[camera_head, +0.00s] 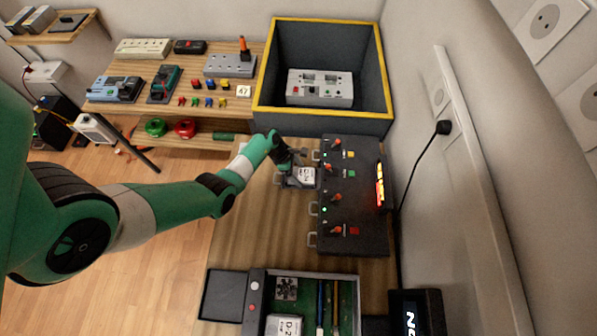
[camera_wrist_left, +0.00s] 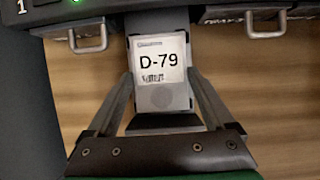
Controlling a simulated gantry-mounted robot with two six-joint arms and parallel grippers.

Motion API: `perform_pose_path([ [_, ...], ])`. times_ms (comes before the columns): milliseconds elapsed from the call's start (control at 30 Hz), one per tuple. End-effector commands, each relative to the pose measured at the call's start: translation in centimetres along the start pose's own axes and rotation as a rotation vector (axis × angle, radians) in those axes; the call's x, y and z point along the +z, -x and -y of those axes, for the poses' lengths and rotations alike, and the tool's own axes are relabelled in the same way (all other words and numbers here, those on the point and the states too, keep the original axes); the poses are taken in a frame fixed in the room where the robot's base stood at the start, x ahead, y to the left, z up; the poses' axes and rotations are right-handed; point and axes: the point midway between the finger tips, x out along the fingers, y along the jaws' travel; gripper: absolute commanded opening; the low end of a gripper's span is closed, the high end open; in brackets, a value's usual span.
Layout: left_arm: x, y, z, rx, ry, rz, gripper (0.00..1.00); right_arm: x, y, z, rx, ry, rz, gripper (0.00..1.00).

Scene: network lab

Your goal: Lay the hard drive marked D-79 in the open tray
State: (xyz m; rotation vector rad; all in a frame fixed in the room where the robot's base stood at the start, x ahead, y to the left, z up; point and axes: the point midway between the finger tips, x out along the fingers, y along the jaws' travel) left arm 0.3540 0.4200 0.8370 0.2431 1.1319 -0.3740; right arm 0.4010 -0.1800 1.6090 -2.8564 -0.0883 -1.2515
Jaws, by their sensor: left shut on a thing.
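The hard drive marked D-79 (camera_head: 304,178) is a silver drive with a white label; the label reads clearly in the left wrist view (camera_wrist_left: 162,62). My left gripper (camera_head: 287,163) is shut on it, with one finger on each side in the wrist view (camera_wrist_left: 163,115). The drive is at the left front of the black bay unit (camera_head: 352,215), in line with a gap between its handles. Whether its far end is still inside the unit cannot be told. A flat dark tray (camera_head: 221,294) sticks out left of the open computer case (camera_head: 350,277). My right gripper is out of view.
Another drive (camera_head: 284,325), its label partly cut off, lies in the computer case. A deep grey box with yellow rim (camera_head: 262,95) stands behind the bay unit. Bare wooden bench (camera_head: 255,235) lies between drive and tray. A black cable (camera_head: 417,165) hangs at right.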

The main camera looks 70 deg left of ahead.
Motion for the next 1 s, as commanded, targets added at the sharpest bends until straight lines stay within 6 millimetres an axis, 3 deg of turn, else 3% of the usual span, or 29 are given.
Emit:
perform_pose_path([
  [967,-0.33,-0.78,-0.03,0.000,0.000,0.001,0.07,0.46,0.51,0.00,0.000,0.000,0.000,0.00],
  [1000,-0.33,-0.78,-0.03,0.000,0.000,0.001,0.89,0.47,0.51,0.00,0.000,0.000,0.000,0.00],
])
